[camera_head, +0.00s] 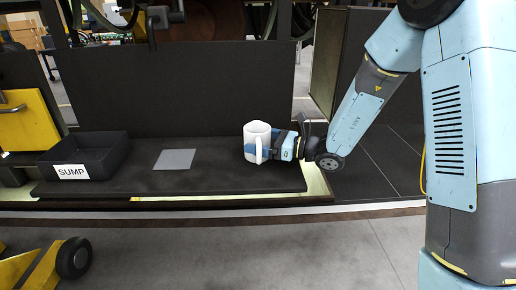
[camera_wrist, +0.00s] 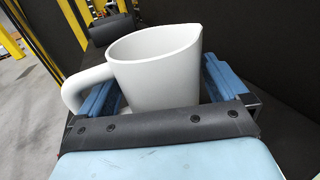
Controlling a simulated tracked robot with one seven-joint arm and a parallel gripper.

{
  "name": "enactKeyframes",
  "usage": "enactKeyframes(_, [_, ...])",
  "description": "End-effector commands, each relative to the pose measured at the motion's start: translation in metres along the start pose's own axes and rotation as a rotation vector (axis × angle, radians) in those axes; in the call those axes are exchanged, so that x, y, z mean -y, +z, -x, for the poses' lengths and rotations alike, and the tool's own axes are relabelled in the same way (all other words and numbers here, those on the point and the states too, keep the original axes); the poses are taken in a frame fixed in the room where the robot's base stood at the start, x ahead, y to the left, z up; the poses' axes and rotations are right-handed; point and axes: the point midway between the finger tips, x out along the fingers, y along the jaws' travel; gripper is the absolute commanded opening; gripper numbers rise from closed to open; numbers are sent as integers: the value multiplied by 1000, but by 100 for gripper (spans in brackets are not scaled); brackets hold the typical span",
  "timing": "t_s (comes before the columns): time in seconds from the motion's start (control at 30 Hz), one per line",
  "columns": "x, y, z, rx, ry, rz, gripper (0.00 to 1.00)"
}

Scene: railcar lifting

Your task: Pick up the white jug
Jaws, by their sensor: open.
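The white jug (camera_head: 257,137) stands upright on the dark bench (camera_head: 215,181), toward its right end. Its handle faces the camera in the head view. In the wrist view the jug (camera_wrist: 158,65) shows its open rim and its handle at the left. My gripper (camera_head: 262,150) reaches in low from the right, its blue fingers around the jug. In the wrist view my open gripper (camera_wrist: 160,88) has one finger on each side of the jug body. The left finger is near the handle. Whether either finger touches the jug cannot be told.
A black bin labelled SUMP (camera_head: 85,155) stands at the left of the bench. A grey square plate (camera_head: 175,160) lies flat between bin and jug. A dark upright panel (camera_head: 180,90) rises behind the bench. Yellow equipment (camera_head: 30,120) is at far left.

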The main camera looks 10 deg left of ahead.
Motion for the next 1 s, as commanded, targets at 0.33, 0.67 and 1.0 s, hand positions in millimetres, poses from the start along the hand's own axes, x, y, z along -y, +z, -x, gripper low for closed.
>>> enactKeyframes(0.33, [0,0,0,0,0,0,77])
enactKeyframes(0.67, [0,0,0,0,0,0,50])
enactKeyframes(1.0, [0,9,0,1,1,1,50])
